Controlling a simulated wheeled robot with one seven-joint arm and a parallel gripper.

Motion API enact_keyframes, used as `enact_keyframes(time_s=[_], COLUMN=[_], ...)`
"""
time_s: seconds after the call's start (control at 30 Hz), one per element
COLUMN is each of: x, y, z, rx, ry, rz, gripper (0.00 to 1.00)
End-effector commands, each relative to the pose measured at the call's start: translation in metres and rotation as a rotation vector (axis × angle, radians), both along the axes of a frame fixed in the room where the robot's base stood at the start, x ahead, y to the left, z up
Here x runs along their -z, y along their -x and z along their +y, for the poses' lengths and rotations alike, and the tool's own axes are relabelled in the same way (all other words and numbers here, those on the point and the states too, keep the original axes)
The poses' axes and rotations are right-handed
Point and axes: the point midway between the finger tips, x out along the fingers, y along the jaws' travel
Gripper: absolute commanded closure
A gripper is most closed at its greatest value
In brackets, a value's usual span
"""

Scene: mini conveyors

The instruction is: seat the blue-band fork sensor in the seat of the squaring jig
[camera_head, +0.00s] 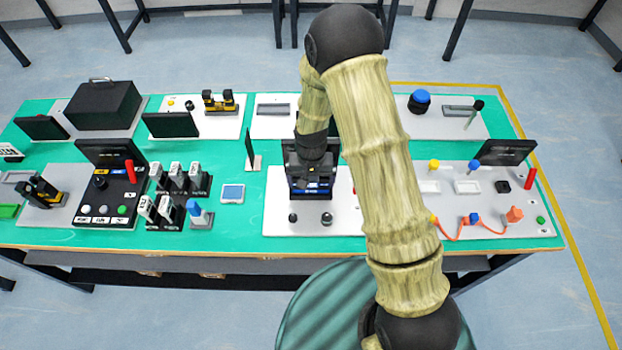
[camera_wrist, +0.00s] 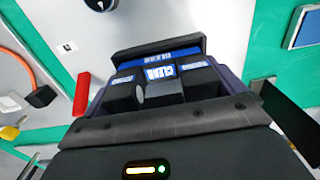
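Black-and-yellow fork-shaped parts stand on the back left panel (camera_head: 218,102) and on the left grey plate (camera_head: 42,190); I cannot tell which is the squaring jig.
A red upright (camera_wrist: 81,94) stands beside the device in the wrist view. A small dark screen (camera_head: 250,150) stands left of my gripper. Several grey-and-black modules and a blue-topped part (camera_head: 198,210) stand farther left. Orange cable parts (camera_head: 514,214) lie on the right panel.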

Motion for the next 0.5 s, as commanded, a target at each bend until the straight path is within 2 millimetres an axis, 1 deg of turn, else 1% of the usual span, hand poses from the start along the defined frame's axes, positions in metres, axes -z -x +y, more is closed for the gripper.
enact_keyframes(time_s=[0.27,0.4,0.5], x=[-0.001,-0.007,-0.016], y=[0.0,-0.001,-0.001], z=[0.0,0.0,0.0], rx=[0.0,0.0,0.0], ry=[0.0,-0.001,-0.001], rz=[0.0,-0.003,-0.004], gripper=[0.0,0.0,0.0])
